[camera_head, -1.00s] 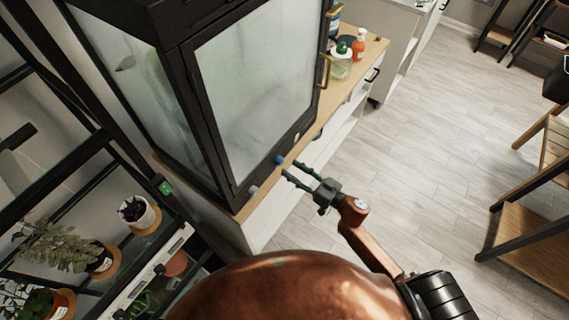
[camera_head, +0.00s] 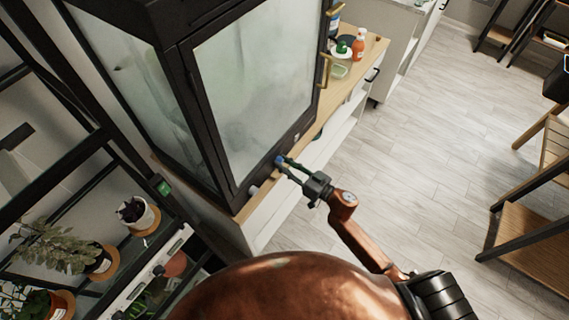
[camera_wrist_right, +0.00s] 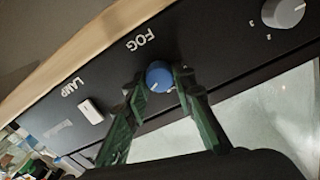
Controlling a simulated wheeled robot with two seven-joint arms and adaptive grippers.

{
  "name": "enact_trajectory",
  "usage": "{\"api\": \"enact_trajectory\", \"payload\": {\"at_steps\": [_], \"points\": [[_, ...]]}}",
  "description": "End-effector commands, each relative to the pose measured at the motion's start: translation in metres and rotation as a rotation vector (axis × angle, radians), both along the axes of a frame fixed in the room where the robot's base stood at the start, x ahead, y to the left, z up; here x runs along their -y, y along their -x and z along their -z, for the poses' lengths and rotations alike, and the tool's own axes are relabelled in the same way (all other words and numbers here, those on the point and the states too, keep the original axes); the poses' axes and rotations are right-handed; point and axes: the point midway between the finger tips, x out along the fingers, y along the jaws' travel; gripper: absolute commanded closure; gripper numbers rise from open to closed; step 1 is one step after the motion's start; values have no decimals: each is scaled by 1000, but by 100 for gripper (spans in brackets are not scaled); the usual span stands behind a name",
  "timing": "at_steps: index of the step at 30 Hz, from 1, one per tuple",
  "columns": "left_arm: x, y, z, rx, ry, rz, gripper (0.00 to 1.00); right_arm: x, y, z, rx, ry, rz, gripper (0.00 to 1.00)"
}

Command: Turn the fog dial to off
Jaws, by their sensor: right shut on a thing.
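The fog dial is a blue knob (camera_wrist_right: 159,77) under the word FOG on the black lower strip of the glass cabinet (camera_head: 250,95). In the head view the blue dial (camera_head: 280,160) is partly covered by the fingers. My right gripper (camera_wrist_right: 160,84) has its green fingers closed around the dial, one on each side. In the head view my right gripper (camera_head: 284,166) reaches the strip from the right. A pale mark shows on the dial's face; which setting it points to cannot be read. My left gripper is not in view.
A white LAMP switch (camera_wrist_right: 90,111) and a grey numbered dial (camera_wrist_right: 284,13) flank the fog dial. The cabinet door has a brass handle (camera_head: 325,71). Bottles (camera_head: 359,44) stand on the wooden top. A plant shelf (camera_head: 110,265) is at left.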

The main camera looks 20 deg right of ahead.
Motion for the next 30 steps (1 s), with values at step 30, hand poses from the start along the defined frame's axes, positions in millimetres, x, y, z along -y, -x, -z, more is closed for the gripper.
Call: {"api": "enact_trajectory", "payload": {"at_steps": [30], "points": [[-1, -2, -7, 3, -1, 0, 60, 0, 0, 0, 217, 280, 1, 100]]}}
